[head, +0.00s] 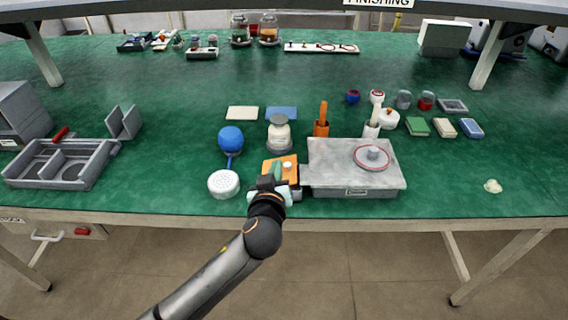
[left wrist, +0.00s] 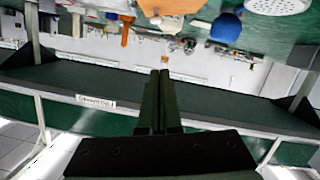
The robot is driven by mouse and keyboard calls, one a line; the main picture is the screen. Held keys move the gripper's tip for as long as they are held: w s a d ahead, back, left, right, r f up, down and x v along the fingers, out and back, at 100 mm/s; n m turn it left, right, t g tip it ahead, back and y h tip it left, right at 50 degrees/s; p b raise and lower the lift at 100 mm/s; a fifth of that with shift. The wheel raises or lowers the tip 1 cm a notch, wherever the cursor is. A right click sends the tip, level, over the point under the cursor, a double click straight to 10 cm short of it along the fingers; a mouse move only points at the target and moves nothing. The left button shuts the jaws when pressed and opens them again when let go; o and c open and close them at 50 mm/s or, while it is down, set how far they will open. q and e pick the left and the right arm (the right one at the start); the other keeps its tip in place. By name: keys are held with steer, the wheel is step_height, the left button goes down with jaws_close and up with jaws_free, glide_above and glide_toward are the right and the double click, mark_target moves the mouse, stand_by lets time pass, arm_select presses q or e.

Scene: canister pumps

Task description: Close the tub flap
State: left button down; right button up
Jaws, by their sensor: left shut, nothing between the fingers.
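The grey tub (head: 355,193) stands at the front edge of the green table, right of my left gripper. A flat light-grey plate, which looks like its flap (head: 330,160), lies over its top and hides the inside. The flap looks nearly level; I cannot tell if it is fully seated. A round grey knob with a red ring (head: 372,156) sits on the flap. My left gripper (head: 268,183) is at the front of the orange block, left of the tub and apart from the flap. Its fingers are shut and empty in the left wrist view (left wrist: 158,100). My right gripper is out of view.
An orange block (head: 280,165) with a white knob is beside the tub. A grey divided tray (head: 60,165) is at left. The table's front right is mostly clear.

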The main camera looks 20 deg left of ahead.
arm_select(q)
glide_above(290, 167)
steer(key=s+a, duration=0.2)
steer(key=shift+s+f, duration=0.15)
steer(key=shift+f, duration=0.7)
steer(key=f, duration=0.2)
steer(key=shift+d+f, duration=0.3)
steer(key=shift+f, duration=0.05)
steer(key=shift+d+f, duration=0.2)
steer(key=shift+f, duration=0.4)
steer(key=f+b, duration=0.1)
steer(key=b, duration=0.1)
steer(key=d+m+b, duration=0.1)
steer(key=shift+w+f+b, duration=0.2)
steer(key=shift+f+b, duration=0.15)
steer(key=shift+w+d+f+m+y+b, duration=0.1)
steer(key=shift+d+f+m+y+b, duration=0.2)
steer(key=shift+m+y+b, duration=0.35)
steer(key=shift+m, duration=0.25)
